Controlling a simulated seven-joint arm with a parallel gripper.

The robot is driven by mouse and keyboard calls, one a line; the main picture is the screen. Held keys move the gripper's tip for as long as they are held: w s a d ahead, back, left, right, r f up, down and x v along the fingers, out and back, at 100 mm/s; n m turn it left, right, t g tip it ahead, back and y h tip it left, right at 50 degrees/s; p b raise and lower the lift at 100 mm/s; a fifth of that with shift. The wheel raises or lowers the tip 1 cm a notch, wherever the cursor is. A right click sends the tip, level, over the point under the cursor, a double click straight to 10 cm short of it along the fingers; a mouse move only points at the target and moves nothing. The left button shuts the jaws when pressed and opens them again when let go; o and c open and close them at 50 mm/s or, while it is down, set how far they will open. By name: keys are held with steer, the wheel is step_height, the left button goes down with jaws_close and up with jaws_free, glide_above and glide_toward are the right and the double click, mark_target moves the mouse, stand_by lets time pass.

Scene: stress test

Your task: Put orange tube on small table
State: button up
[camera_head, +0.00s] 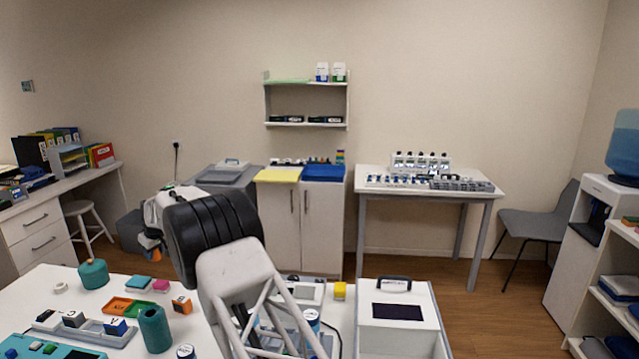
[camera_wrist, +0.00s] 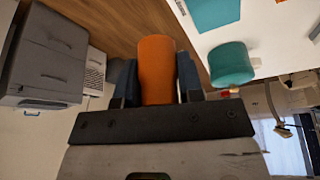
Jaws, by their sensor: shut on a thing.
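In the wrist view the orange tube (camera_wrist: 156,68) sits between the two dark fingers of my gripper (camera_wrist: 156,80), which is shut on it. In the head view my gripper (camera_head: 151,241) is at left centre, partly behind my own arm, and a small orange patch of the tube shows there. It is held past the far edge of the white front table (camera_head: 75,282). A white table (camera_head: 430,175) with grey legs stands against the back wall at right. I cannot tell for sure whether it is the small table.
The front table holds a teal jar (camera_head: 93,274), a teal cylinder (camera_head: 155,329), trays and small blocks. Bottles and a rack fill much of the back table's top. A white cabinet (camera_head: 299,225) stands left of it. A white stool (camera_head: 88,210) is at far left.

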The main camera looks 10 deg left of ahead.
steer(key=w+d+f+m+t+h, duration=0.15)
steer(key=w+d, duration=0.55)
steer(key=d, duration=0.8)
steer(key=w+d+m, duration=0.3)
steer(key=w+d, duration=0.4)
steer(key=d, duration=0.8)
steer(key=w+d+f+m+t+h, duration=0.1)
steer(key=w+d+m, duration=0.2)
steer(key=w+d, duration=0.8)
steer(key=s+d+m+h, duration=0.1)
steer(key=s+d+m, duration=0.1)
steer(key=d, duration=2.1)
steer(key=s+d+f+m, duration=0.1)
steer(key=s+d+m, duration=0.2)
steer(key=d, duration=2.1)
steer(key=shift+s+d+f+m+h, duration=0.15)
steer(key=shift+d+m+h, duration=0.2)
steer(key=shift+m, duration=0.4)
steer(key=shift+a+t, duration=0.1)
steer(key=shift+t, duration=0.15)
